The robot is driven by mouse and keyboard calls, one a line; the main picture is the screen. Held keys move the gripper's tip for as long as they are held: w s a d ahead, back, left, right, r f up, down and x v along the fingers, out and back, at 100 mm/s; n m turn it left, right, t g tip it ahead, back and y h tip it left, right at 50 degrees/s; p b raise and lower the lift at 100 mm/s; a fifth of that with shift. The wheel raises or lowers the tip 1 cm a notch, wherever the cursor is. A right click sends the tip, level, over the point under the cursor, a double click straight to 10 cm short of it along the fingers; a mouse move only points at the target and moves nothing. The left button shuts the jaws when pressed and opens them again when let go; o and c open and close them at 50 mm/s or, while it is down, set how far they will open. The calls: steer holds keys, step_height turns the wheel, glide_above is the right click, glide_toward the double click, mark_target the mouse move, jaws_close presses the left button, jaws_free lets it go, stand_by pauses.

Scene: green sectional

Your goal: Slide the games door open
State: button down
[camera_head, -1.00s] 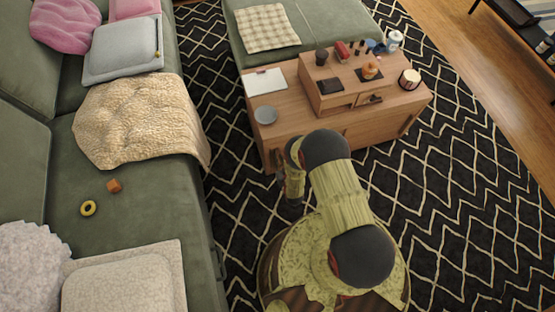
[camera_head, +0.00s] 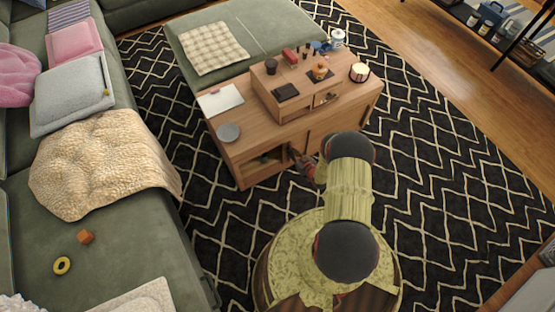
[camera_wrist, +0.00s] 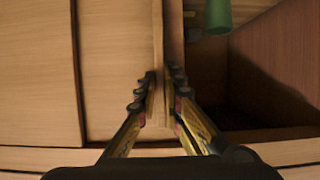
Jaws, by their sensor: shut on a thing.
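The wooden coffee table (camera_head: 226,150) has a games door (camera_wrist: 112,70) on its front, with a raised vertical handle strip (camera_wrist: 158,60) along its edge. My gripper (camera_wrist: 164,82) is shut on that strip, one finger on each side. Beside the door edge is an open compartment with a dark interior (camera_wrist: 270,90). This opening (camera_head: 262,162) also shows at the left of the table front in the head view. A green object (camera_wrist: 218,14) stands inside, mostly cut off. In the head view my arm hides part of the door.
A green sofa (camera_head: 125,245) with a beige blanket (camera_head: 100,165) stands on the left. The tabletop holds a grey plate (camera_head: 228,132), a white tray-like sheet (camera_head: 220,99) and a small drawer box (camera_head: 280,105). Patterned rug (camera_head: 450,200) is clear on the right.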

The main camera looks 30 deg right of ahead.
steer(key=d, duration=0.9)
steer(key=shift+d, duration=0.15)
steer(key=c, duration=2.2)
jaws_free()
steer(key=shift+s, duration=0.1)
steer(key=v, duration=1.2)
